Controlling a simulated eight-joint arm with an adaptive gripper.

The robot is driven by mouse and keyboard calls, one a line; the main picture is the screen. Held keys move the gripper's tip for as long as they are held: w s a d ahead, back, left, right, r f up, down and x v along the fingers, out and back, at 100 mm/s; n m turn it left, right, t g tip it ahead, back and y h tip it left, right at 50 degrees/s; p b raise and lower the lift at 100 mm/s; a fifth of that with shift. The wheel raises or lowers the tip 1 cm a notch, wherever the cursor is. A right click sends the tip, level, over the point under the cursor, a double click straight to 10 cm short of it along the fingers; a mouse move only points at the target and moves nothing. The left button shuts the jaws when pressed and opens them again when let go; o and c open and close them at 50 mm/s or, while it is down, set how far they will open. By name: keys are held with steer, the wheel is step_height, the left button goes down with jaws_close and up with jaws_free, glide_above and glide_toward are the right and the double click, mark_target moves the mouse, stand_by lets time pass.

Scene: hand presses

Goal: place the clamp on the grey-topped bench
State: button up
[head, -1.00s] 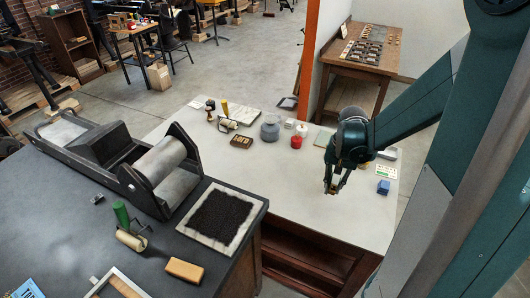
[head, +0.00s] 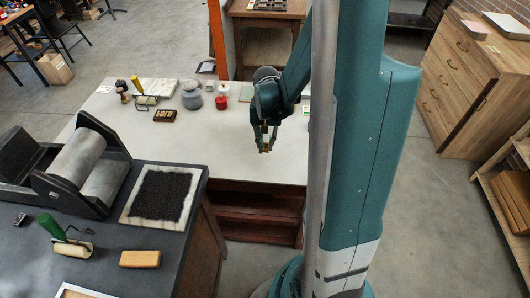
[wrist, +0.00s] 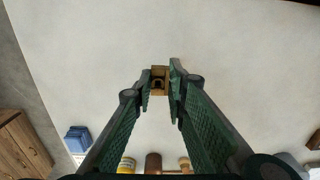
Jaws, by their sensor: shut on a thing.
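My gripper (head: 266,147) hangs over the front right part of the pale grey bench top (head: 240,165). Its fingers are shut on a small brass-coloured piece, likely the clamp (wrist: 158,79), which shows between the fingertips in the wrist view. The fingers partly cover it, and in the head view it is very small. The clamp appears to be above the bench top, but I cannot tell how high. A second bench at the left has a dark grey top (head: 75,240).
On the pale bench, a grey jar (head: 192,97), a red jar (head: 221,102) and a dark wooden box (head: 164,116) stand behind and left of my gripper. The bench top around the clamp is clear.

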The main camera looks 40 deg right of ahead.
mark_target(266, 148)
steer(key=shift+f, duration=0.4)
steer(key=shift+f+b, duration=0.45)
steer(key=shift+f, duration=1.6)
steer(key=shift+f, duration=0.15)
steer(key=o, duration=0.9)
steer(key=shift+r+p, duration=1.1)
steer(key=shift+r, duration=5.05)
